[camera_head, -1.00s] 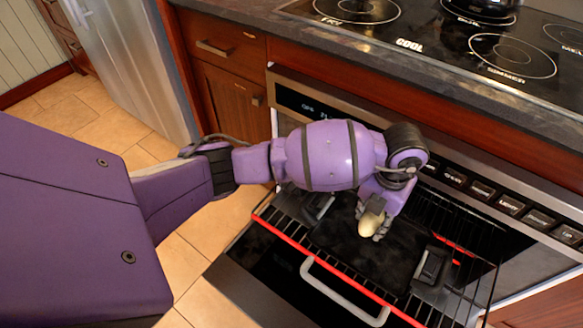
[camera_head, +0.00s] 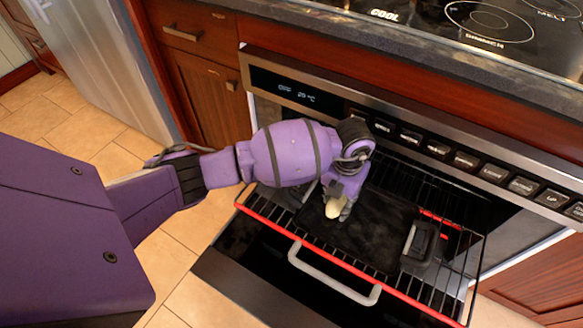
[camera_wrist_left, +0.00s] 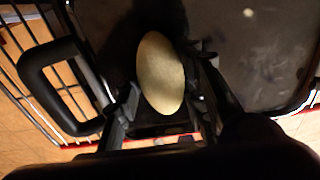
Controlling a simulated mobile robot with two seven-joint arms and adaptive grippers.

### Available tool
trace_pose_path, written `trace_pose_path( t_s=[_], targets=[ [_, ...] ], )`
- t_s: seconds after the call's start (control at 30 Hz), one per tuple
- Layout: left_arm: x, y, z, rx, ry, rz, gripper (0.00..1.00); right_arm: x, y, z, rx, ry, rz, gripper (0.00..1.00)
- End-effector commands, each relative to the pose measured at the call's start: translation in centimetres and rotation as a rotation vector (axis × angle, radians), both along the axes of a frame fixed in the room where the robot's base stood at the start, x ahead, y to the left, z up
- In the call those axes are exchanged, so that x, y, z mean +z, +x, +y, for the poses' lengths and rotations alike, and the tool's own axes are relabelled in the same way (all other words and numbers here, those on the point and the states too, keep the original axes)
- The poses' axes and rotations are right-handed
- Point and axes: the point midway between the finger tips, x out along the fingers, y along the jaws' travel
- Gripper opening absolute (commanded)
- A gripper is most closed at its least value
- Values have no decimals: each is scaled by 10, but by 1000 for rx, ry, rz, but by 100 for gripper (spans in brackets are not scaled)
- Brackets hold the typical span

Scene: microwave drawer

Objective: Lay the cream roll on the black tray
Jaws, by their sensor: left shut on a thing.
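The cream roll (camera_head: 333,209) is a pale oval held in my left gripper (camera_head: 342,208), over the left part of the black tray (camera_head: 375,232). In the left wrist view the roll (camera_wrist_left: 160,75) sits between the two fingers of my left gripper (camera_wrist_left: 163,105), with the dark tray surface (camera_wrist_left: 270,60) behind it. I cannot tell whether the roll touches the tray. The tray lies on the pulled-out oven rack and has a raised black handle at each end. My right gripper is not in view.
The oven door (camera_head: 250,270) hangs open with a grey handle (camera_head: 330,275). The wire rack has a red front edge (camera_head: 300,240). The control panel (camera_head: 400,135) and the cooktop (camera_head: 480,25) stand behind. The right part of the tray is clear.

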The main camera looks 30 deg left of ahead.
Motion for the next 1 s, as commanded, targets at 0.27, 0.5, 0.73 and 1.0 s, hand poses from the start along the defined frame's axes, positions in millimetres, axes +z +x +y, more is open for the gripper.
trace_pose_path(
  t_s=[0.27, 0.5, 0.73, 1.0],
  targets=[
    [0, 2, -1, -1, 0, -4, 56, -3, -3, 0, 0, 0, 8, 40],
    [0, 2, -1, -1, -1, -5, 56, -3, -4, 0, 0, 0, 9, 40],
    [18, 3, -1, -2, -1, -8, 56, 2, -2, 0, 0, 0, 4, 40],
    [77, 4, -1, -3, -1, -9, 56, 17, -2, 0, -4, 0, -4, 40]
  ],
)
